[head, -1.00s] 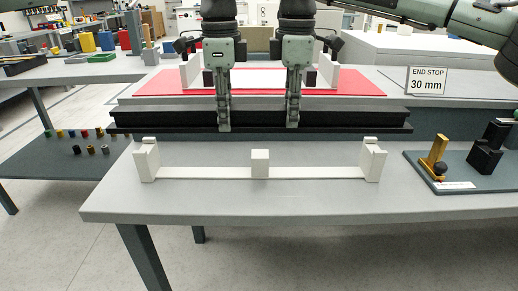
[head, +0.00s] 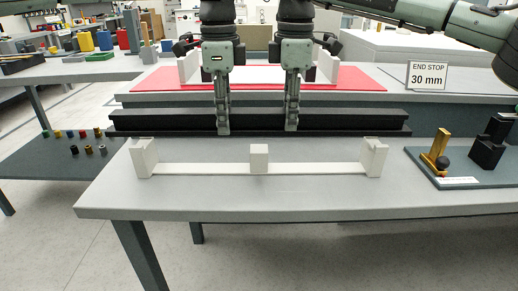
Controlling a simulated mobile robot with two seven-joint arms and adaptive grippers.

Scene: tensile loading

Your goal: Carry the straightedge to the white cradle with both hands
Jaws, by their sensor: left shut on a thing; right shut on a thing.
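The straightedge is a long black bar (head: 258,122) lying level across the picture. My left gripper (head: 223,131) is shut on it left of its middle, and my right gripper (head: 291,129) is shut on it right of its middle. A white cradle (head: 210,169) stands on the near grey table, with a notched post at each end and a block in the middle. The bar shows just beyond the cradle's posts in the picture, apart from them. Its height above the table cannot be told exactly.
Behind the bar, a red mat (head: 359,82) carries another white cradle (head: 327,67). An END STOP 30 mm sign (head: 428,76) stands at the right. A dark plate (head: 472,177) with gold and black fixtures lies on the right of the near table. The table's front strip is clear.

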